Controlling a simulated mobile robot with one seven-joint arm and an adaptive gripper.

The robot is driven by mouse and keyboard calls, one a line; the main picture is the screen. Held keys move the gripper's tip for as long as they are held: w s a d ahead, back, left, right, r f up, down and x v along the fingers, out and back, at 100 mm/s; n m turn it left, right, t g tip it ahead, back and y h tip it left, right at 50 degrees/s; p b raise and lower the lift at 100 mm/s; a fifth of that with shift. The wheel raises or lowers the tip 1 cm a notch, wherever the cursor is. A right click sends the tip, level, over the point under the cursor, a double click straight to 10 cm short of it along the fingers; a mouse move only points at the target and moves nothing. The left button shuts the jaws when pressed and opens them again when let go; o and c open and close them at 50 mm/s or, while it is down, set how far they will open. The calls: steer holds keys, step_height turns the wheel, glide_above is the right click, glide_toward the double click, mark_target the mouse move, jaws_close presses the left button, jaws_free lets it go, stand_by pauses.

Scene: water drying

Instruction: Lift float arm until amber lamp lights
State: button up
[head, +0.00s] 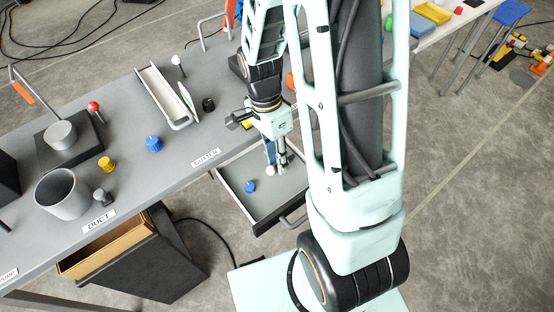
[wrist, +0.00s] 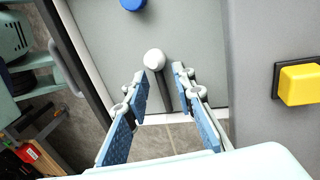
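A lever with a round white knob (wrist: 155,60) and a dark stem shows in the wrist view; I take it for the float arm, but no label confirms this. My gripper (wrist: 160,78) is open, with blue-padded fingers on either side of the stem; contact cannot be told. In the head view my gripper (head: 276,158) points down over the open grey tray at the table's front edge, hiding most of the lever. A yellow square piece on a black base (wrist: 300,84) is at the right of the wrist view; it may be the amber lamp, and whether it is lit is unclear.
The grey tray (head: 240,207) holds a blue knob (head: 250,186). The grey table (head: 130,130) carries a white channel (head: 163,95), a grey cup (head: 62,195), a blue knob (head: 154,144) and a yellow knob (head: 107,164). A dark bin (head: 160,265) stands below.

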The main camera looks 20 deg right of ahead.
mark_target(276, 168)
steer(key=shift+f, duration=0.2)
jaws_close()
steer(key=shift+s, duration=0.1)
steer(key=shift+r+p, duration=0.15)
steer(key=shift+p, duration=0.15)
steer(key=y+p, duration=0.1)
steer(key=r+g+y+p, duration=0.1)
steer(key=shift+d+y, duration=0.3)
steer(key=shift+d, duration=0.05)
steer(key=shift+w+d+r+n+g+y+p, duration=0.15)
steer(key=shift+d+r+g+y+p, duration=0.1)
steer(key=shift+y, duration=0.4)
steer(key=shift+w+d+r+n+g+y+p, duration=0.15)
steer(key=shift+r+g+y+p, duration=0.1)
steer(key=shift+y, duration=0.45)
steer(key=shift+w+d+r+n+g+y+p, duration=0.1)
steer(key=shift+d+r+g+y+p, duration=0.15)
steer(key=shift+y, duration=0.4)
